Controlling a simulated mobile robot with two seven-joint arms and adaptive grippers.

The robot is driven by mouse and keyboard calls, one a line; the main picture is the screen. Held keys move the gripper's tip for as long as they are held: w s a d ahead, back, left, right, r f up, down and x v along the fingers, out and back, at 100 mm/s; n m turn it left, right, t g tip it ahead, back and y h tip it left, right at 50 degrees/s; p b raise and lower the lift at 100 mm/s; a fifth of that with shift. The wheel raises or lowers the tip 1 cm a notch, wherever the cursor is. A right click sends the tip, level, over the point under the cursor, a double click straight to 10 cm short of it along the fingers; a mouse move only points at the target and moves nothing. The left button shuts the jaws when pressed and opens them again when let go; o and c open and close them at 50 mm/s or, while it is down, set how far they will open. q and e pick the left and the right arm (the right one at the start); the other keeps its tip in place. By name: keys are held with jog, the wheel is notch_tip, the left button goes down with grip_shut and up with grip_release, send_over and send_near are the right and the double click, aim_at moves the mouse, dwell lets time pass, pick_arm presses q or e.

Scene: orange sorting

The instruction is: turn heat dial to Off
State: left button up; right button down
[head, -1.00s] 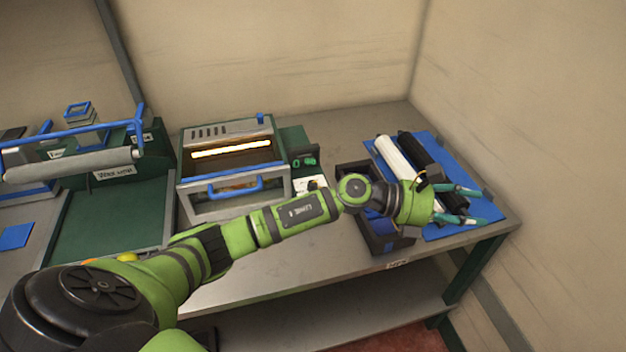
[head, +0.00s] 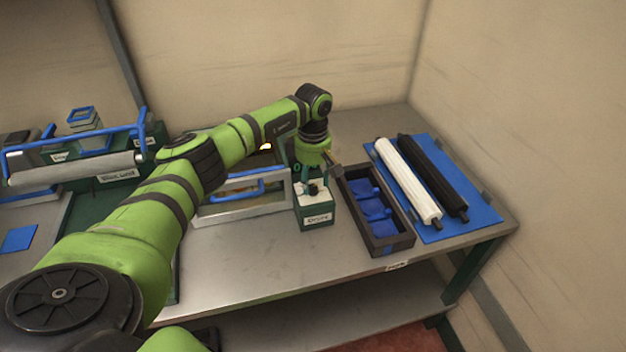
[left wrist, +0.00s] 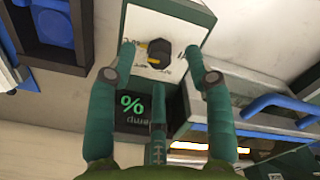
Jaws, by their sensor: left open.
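The heat dial (left wrist: 159,52) is a dark knob with a yellowish mark on the white top of a green control box in the left wrist view. The control box (head: 316,215) stands at the right of the oven in the head view, its front label facing out. My left gripper (left wrist: 157,60) is open above the box. Its teal fingers stand on either side of the dial and a third finger lies below it in the picture. I cannot tell whether they touch it. The dial's printed marks are too small to read surely. My right gripper is not in view.
The oven (head: 220,213) with a blue handle and a glowing heater (left wrist: 195,146) is close beside the box. A dark tray (head: 391,246) with blue compartments stands to the right. White and black rollers lie on a blue mat (head: 472,226). A green digital display (left wrist: 132,105) sits beside the box.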

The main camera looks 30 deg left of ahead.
pick_arm(q)
jog(key=shift+f, duration=1.1)
grip_shut()
